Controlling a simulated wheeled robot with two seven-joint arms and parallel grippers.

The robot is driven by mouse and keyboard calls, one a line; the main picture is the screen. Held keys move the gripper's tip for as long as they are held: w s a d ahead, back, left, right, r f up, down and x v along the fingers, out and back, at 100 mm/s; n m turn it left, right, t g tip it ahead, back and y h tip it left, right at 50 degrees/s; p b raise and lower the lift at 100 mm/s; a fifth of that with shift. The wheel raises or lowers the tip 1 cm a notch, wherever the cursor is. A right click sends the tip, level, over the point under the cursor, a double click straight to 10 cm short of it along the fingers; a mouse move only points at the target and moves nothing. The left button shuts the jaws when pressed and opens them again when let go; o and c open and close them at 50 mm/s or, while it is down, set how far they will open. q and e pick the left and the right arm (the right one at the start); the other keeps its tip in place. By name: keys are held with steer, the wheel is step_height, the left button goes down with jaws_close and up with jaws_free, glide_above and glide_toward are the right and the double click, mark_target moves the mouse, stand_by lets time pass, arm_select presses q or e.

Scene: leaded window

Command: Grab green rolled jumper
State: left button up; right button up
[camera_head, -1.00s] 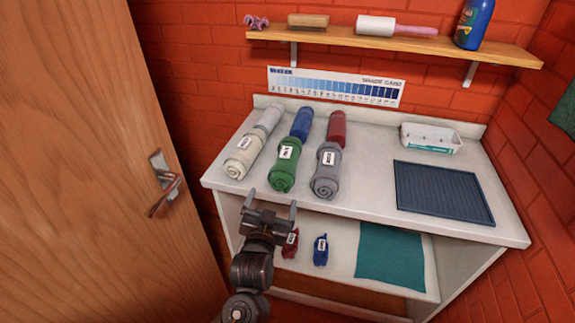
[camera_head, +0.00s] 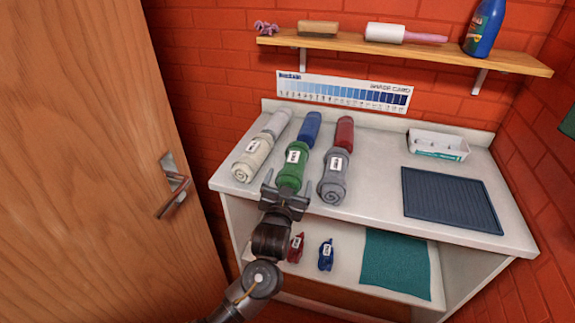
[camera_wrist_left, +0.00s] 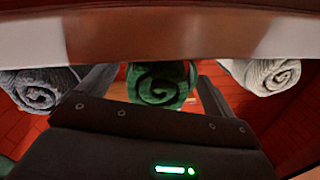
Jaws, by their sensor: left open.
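The green rolled jumper (camera_head: 291,168) lies on the white counter with a white label on top, in front of a blue roll. My left gripper (camera_head: 287,190) is open at its near end, with its fingers pointing towards it. In the left wrist view the green roll's spiral end (camera_wrist_left: 160,84) shows between the two fingers, and the gripper (camera_wrist_left: 155,90) appears upside down relative to the counter edge. I cannot tell whether the fingers touch the roll. My right gripper is not in view.
A cream roll (camera_head: 248,160) lies left of the green one and a grey roll (camera_head: 333,182) lies right, both close by. A blue ridged mat (camera_head: 450,198) and a white tray (camera_head: 438,145) are further right. The wooden door (camera_head: 80,150) stands at left.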

mark_target(293, 166)
arm_select(q)
steer(key=x, duration=0.3)
steer(key=shift+r, duration=0.15)
steer(key=shift+w, duration=0.4)
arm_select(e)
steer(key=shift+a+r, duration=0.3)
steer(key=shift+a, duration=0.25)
arm_select(q)
steer(key=c, duration=1.2)
steer(key=shift+c, duration=0.2)
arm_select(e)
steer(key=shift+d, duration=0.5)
arm_select(q)
steer(key=shift+r, duration=0.1)
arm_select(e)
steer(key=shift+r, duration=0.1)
